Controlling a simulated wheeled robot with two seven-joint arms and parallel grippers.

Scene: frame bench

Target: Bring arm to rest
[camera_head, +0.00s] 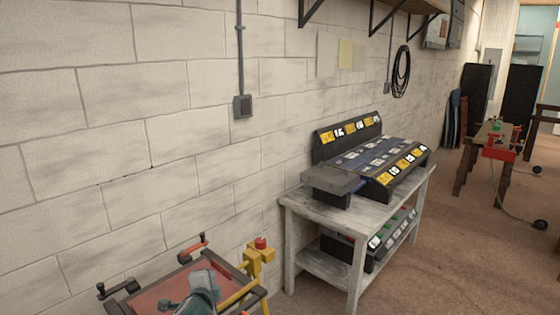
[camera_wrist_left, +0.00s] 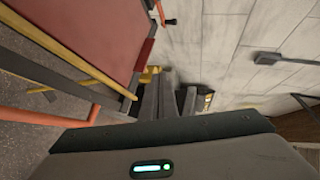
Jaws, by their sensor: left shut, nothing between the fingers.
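My left gripper (camera_head: 200,285) shows at the bottom of the head view, in front of the red-topped frame bench (camera_head: 150,299). It is grey and partly cut off by the picture's lower edge. In the left wrist view its dark fingers (camera_wrist_left: 172,95) are shut, with nothing between them. They show near the bench's edge and a yellow part; whether they touch it I cannot tell. My right gripper is not in view.
A yellow clamp post with a red knob (camera_head: 260,250) stands at the bench's right corner. A grey table (camera_head: 300,203) with a black and yellow rack (camera_head: 350,140) stands along the block wall.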

